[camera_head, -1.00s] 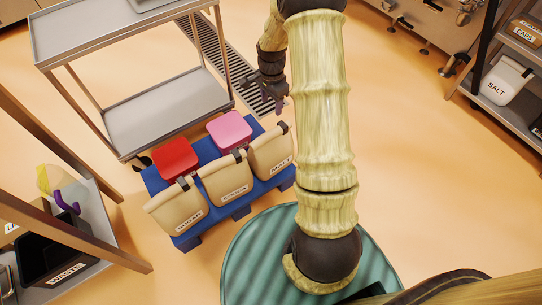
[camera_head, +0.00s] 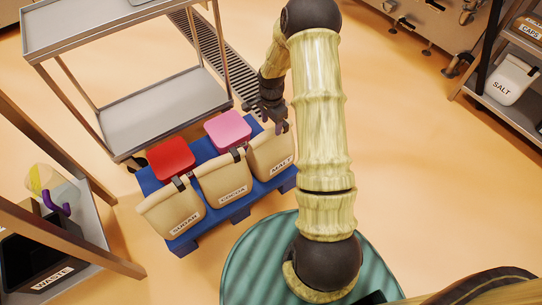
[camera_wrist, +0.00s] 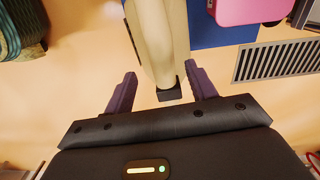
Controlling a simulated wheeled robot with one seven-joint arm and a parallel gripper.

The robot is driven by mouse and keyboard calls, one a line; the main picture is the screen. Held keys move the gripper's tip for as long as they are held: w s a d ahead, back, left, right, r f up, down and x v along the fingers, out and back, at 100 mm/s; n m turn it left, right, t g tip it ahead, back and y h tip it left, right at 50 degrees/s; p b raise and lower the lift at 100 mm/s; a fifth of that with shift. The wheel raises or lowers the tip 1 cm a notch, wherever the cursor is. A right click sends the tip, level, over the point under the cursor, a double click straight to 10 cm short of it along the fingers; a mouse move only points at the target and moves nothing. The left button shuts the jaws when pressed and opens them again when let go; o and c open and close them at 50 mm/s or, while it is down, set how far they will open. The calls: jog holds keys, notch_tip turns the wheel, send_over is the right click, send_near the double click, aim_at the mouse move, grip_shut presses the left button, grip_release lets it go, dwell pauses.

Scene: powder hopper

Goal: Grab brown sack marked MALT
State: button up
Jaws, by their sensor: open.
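The tan-brown sack marked MALT (camera_head: 271,153) stands at the right end of a row of three sacks on a blue pallet (camera_head: 240,206). Its top is folded, with a dark clip on it. My gripper (camera_head: 273,121) is just above the top of this sack in the head view. In the wrist view, the sack (camera_wrist: 156,40) shows edge-on, with its dark clip (camera_wrist: 169,94) between the two purple fingers of my gripper (camera_wrist: 160,92). The fingers are apart, with gaps on both sides of the sack. The label is not visible in the wrist view.
The COCOA sack (camera_head: 222,181) and a sack that seems marked SUGAR (camera_head: 171,211) stand to the left. Red (camera_head: 171,158) and pink (camera_head: 228,129) containers sit behind. A steel cart (camera_head: 150,108) is behind left. The floor to the right is open.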

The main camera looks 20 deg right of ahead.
aim_at(271, 130)
jog(key=shift+f, duration=0.1)
notch_tip(271, 130, down, 5)
jog(key=b, duration=0.3)
jog(key=shift+w+b, duration=0.1)
jog(key=shift+b, duration=0.2)
dwell(0.4)
grip_shut()
dwell(1.2)
jog(key=shift+w, duration=0.15)
